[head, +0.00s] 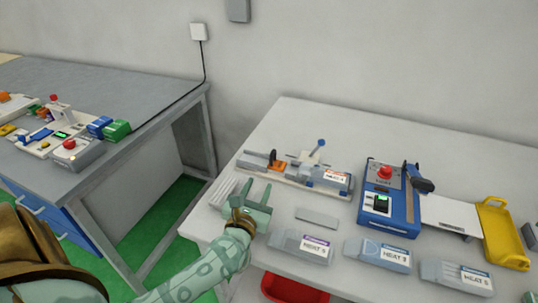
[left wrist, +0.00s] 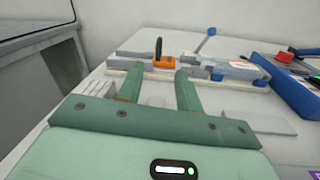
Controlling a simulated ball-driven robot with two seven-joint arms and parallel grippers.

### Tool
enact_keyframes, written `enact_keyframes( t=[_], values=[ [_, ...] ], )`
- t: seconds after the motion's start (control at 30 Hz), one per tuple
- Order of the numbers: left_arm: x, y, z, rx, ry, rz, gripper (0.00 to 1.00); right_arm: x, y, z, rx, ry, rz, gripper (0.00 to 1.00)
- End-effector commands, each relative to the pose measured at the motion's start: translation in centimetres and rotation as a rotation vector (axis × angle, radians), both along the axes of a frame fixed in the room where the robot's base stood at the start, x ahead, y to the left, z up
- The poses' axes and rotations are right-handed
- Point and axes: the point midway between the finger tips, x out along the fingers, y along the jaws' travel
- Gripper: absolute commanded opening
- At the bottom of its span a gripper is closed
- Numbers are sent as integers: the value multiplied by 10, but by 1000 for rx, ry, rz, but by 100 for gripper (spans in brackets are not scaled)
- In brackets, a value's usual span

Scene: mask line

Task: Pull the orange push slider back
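The orange push slider (head: 278,164) sits on a long pale fixture (head: 300,182) near the back left of the right-hand table. It has a dark upright handle. In the left wrist view the slider (left wrist: 164,62) shows just beyond my fingertips, between their lines. My left gripper (head: 254,187) is open and empty, in front of the fixture and apart from the slider. Its two green fingers (left wrist: 160,72) are spread and point toward the fixture. My right gripper is not in view.
A blue lever (head: 317,147) stands up on the fixture. Labelled grey boxes (head: 301,247) line the table's front. A blue machine with a red button (head: 386,172) and a yellow tray (head: 502,234) stand to the right. Another grey table (head: 120,82) is at left.

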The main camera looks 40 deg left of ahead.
Motion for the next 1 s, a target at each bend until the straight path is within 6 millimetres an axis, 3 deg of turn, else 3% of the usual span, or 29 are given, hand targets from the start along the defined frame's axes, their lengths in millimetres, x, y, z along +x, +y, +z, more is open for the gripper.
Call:
enact_keyframes(
  t=[0.17,0.5,0.7,1.0],
  values=[
    [20,7,0,16,1,0,36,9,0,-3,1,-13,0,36],
    [101,36,-2,15,2,0,36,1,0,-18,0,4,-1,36],
    [136,48,-3,14,4,0,36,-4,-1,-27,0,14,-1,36],
    [153,54,0,13,3,0,36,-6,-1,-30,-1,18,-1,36]
  ],
)
